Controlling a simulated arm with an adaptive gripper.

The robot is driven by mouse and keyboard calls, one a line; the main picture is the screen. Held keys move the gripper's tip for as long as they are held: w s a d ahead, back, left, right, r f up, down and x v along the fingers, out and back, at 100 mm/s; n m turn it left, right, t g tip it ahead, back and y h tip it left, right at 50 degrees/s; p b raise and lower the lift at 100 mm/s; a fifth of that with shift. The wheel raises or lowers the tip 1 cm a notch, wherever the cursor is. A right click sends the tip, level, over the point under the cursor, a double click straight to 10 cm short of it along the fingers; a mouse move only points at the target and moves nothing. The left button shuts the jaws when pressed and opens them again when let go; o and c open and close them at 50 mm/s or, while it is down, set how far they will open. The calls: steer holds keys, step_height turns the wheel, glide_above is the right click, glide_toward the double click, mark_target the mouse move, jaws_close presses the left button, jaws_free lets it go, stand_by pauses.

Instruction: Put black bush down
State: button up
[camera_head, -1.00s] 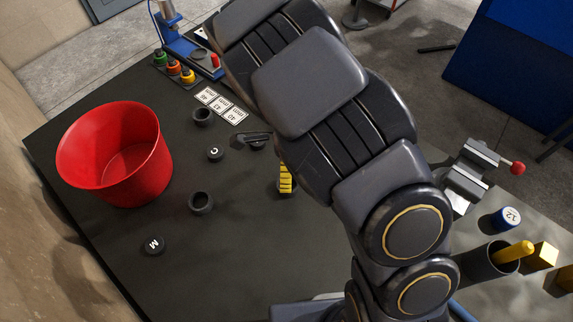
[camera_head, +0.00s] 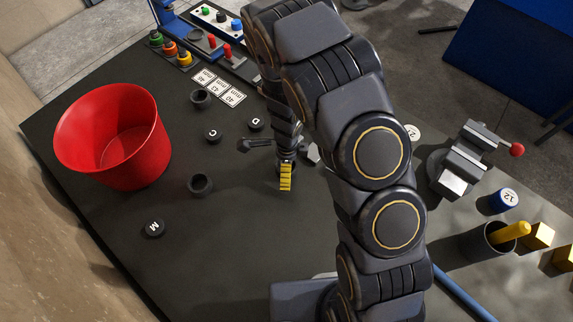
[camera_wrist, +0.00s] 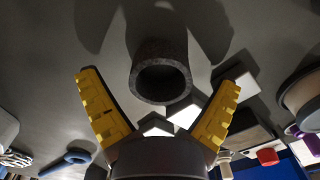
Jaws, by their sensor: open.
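A black bush (camera_wrist: 160,72), a short hollow cylinder, stands in front of my gripper in the wrist view, its open end towards the camera. My gripper (camera_wrist: 160,88) is open, its yellow fingers on either side of the bush with visible gaps. In the head view my gripper (camera_head: 286,178) points down at the middle of the table, and the bush there is mostly hidden by the fingers. Two other black bushes, a far one (camera_head: 200,98) and a nearer one (camera_head: 200,184), stand on the table left of my gripper.
A red bin (camera_head: 115,150) stands at left. Black lettered discs (camera_head: 153,228), (camera_head: 212,134) and number cards (camera_head: 218,90) lie nearby. A blue press (camera_head: 205,45) is at the back. A vise (camera_head: 462,165), blue cap (camera_head: 503,201) and dark cup (camera_head: 480,245) stand at right.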

steer(key=c, duration=1.1)
steer(key=shift+c, duration=0.3)
steer(key=shift+r, duration=0.1)
steer(key=w+d+r+n, duration=0.2)
steer(key=r+n, duration=0.4)
steer(key=r, duration=0.3)
steer(key=w+d+r+n, duration=0.2)
steer(key=w+r+n, duration=0.1)
steer(key=r+n, duration=0.4)
steer(key=w+d+r+n, duration=0.2)
steer(key=r+n, duration=0.4)
steer(key=r, duration=0.6)
steer(key=shift+w+d+n, duration=0.25)
steer(key=shift+w+n, duration=0.15)
